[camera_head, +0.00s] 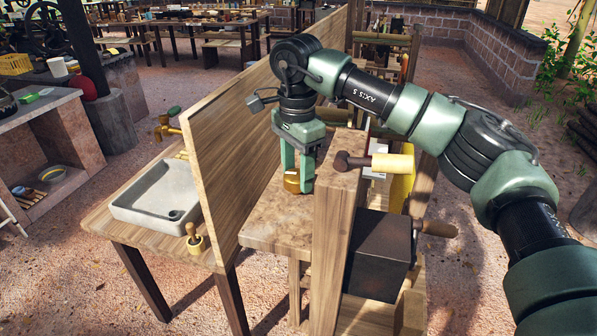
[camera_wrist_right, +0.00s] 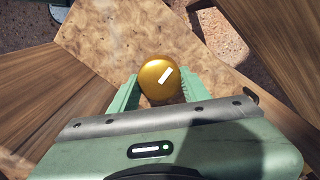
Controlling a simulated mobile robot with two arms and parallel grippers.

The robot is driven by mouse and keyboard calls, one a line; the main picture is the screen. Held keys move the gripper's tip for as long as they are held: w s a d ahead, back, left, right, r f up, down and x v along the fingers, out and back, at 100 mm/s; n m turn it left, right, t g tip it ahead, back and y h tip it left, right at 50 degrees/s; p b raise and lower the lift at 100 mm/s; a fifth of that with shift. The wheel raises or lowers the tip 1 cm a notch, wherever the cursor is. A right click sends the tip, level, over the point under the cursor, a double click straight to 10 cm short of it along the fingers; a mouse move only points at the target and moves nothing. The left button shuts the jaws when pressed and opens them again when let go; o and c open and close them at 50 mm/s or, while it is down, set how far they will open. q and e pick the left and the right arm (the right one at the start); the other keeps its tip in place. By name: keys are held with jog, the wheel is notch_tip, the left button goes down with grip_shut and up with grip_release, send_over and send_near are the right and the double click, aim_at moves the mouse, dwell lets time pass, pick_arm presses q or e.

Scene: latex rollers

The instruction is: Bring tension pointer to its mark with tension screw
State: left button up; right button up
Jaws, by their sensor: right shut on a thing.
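The tension screw shows as a round brass knob (camera_wrist_right: 160,80) with a white mark on its top. It also shows in the head view (camera_head: 292,181), low between my right gripper's fingers. My right gripper (camera_head: 297,178) points down and is shut on the knob, with one green finger on each side of it in the right wrist view (camera_wrist_right: 160,92). The white mark runs slantwise, from lower left to upper right in the wrist view. I cannot make out the tension pointer or its mark in either view. My left gripper is not in view.
A tall wooden board (camera_head: 235,140) stands left of the gripper, and a thick wooden post (camera_head: 336,240) stands close on its right. A dark box (camera_head: 380,255) is beyond the post. A grey sink (camera_head: 157,193) sits on the table at left.

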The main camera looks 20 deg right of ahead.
aim_at(294, 174)
jog(key=shift+s+a+f+n, duration=0.15)
jog(key=shift+f+n, duration=0.1)
jog(key=shift+n, duration=0.35)
jog(key=o, duration=1.3)
jog(key=shift+o, duration=0.3)
jog(key=shift+a, duration=0.1)
jog(key=shift+r, duration=0.1)
jog(key=shift+r, duration=0.1)
jog(key=shift+r, duration=0.3)
notch_tip(294, 174, up, 6)
jog(key=shift+a+r+b, duration=0.1)
jog(key=shift+a+b, duration=0.05)
jog(key=shift+b, duration=0.8)
jog(key=shift+r, duration=0.45)
